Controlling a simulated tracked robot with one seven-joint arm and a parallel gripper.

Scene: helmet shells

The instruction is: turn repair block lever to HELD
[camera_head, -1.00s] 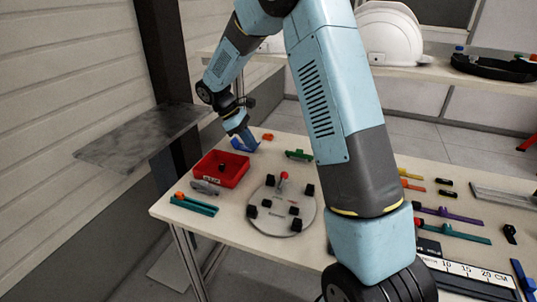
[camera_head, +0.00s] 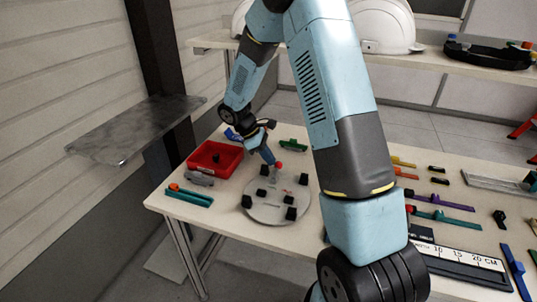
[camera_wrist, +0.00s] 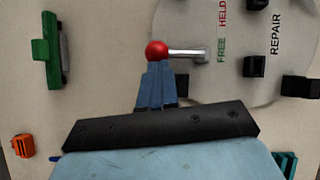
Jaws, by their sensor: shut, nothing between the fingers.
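The repair block is a round grey plate (camera_head: 266,208) on the table, with black blocks on it. Its lever has a red ball (camera_wrist: 157,50) on a short silver rod (camera_wrist: 186,53). In the wrist view the rod lies level, its inner end beside the printed word FREE (camera_wrist: 221,50); HELD (camera_wrist: 222,14) is printed above that. My gripper (camera_wrist: 156,72) is shut and empty, its blue fingertips right at the ball's lower side. I cannot tell whether they touch. In the head view my gripper (camera_head: 268,157) is beside the red ball (camera_head: 278,166).
A red tray (camera_head: 217,157) stands left of the plate. A green part (camera_wrist: 46,50) and an orange block (camera_wrist: 23,146) lie to the left in the wrist view. Coloured tools and a ruler (camera_head: 460,266) lie on the right of the table. A white helmet (camera_head: 385,25) rests on the back shelf.

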